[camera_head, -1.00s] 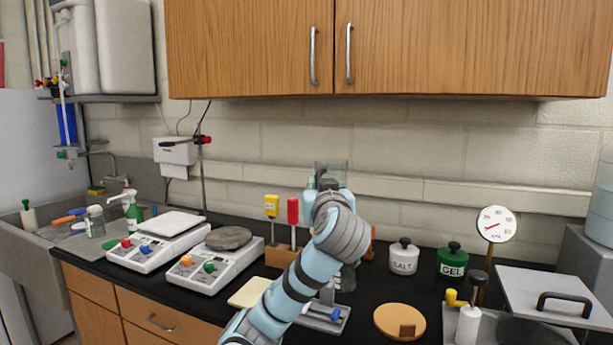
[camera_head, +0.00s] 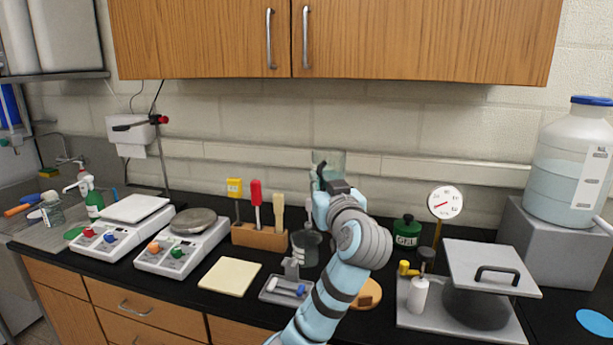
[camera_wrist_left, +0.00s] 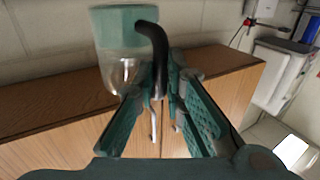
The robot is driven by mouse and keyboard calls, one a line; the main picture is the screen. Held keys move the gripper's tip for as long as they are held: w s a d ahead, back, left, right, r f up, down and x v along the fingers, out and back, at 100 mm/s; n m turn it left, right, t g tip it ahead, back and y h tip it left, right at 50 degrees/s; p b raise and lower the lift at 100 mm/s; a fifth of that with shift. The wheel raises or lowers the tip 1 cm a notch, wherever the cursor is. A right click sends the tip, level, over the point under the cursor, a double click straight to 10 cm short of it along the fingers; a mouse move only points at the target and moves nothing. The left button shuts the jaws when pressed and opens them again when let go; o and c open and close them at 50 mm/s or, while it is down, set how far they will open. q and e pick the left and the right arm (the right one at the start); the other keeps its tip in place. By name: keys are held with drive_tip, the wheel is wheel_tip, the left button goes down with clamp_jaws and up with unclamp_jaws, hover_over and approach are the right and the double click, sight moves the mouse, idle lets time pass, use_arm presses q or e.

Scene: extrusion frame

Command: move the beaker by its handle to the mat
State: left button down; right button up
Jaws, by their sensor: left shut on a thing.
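The beaker (camera_head: 330,160), clear glass with a greenish band, is held in the air above the counter, in front of the back wall. In the left wrist view the beaker (camera_wrist_left: 124,55) has a dark curved handle (camera_wrist_left: 157,50). My left gripper (camera_head: 324,182) is shut on that handle; its green fingers (camera_wrist_left: 168,92) lie on both sides of it. A flat blue round mat (camera_head: 594,323) lies at the far right, cut by the picture edge. A cream square pad (camera_head: 229,277) lies near the counter's front edge; I cannot tell which is the task's mat. My right gripper is out of view.
A hotplate with a lidded pot (camera_head: 480,300) and a large water jug (camera_head: 570,165) on a grey block stand right. Cupboards (camera_head: 420,40) hang above.

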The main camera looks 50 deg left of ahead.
use_arm(q)
drive_tip(key=w+d, duration=0.2)
drive_tip(key=shift+w+d, duration=0.15)
drive_tip(key=shift+d, duration=0.15)
drive_tip(key=w+d, duration=0.3)
drive_tip(key=d, duration=0.1)
wheel_tip(320, 180, down, 25)
drive_tip(key=b, duration=2)
drive_tip(key=shift+w, duration=0.15)
drive_tip(key=shift+f+b, duration=0.65)
drive_tip(key=shift+f, duration=0.25)
drive_tip(key=shift+f+b, duration=0.3)
